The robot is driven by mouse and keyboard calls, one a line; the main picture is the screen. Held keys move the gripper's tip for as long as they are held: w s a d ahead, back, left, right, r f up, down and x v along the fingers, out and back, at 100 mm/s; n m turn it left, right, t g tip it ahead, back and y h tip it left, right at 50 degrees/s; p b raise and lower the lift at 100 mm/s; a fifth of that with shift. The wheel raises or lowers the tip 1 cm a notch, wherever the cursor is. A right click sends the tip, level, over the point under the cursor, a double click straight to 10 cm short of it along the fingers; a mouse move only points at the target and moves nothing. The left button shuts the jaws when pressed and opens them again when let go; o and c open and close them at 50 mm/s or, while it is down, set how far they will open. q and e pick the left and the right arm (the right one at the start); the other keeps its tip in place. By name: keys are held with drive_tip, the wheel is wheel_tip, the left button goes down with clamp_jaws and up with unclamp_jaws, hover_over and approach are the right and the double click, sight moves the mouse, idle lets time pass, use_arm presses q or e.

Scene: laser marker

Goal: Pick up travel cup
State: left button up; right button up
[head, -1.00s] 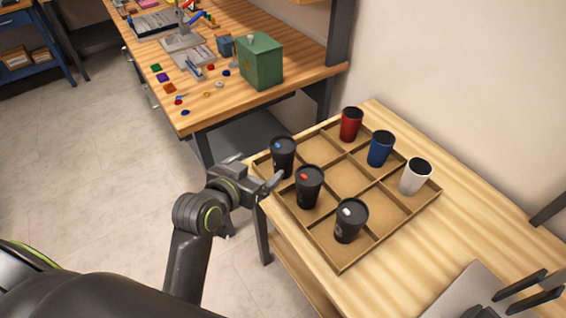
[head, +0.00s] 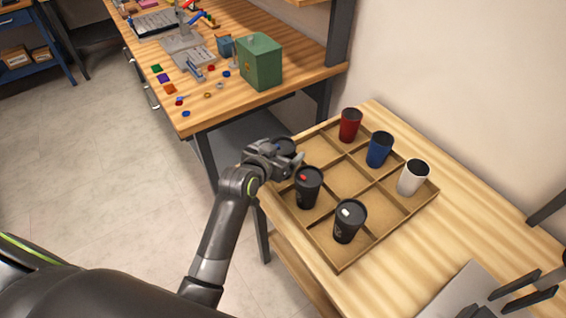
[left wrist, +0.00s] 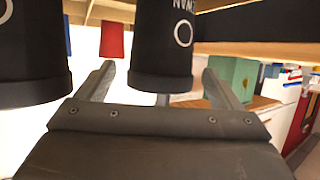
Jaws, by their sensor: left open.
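Three black lidded travel cups stand in the left row of a divided wooden tray (head: 338,264). The far one (head: 287,145) is mostly hidden behind my left gripper (head: 296,160); the middle one (head: 309,190) has a red lid mark and the near one (head: 349,223) a white lid mark. In the left wrist view, which looks upside down, my open left gripper (left wrist: 160,88) has one finger on each side of a black cup (left wrist: 163,40). Contact cannot be told. Another black cup (left wrist: 32,55) stands close beside the left finger.
Red (head: 350,126), blue (head: 380,150) and white (head: 413,178) cups stand in the tray's far-right row. The middle compartments are empty. A workbench with a green box (head: 260,62) stands behind. Dark prong-like parts and a grey plate (head: 462,292) are at the lower right.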

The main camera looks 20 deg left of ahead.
use_arm(q)
drive_tip(key=shift+x, duration=0.85)
drive_tip(key=c, duration=0.8)
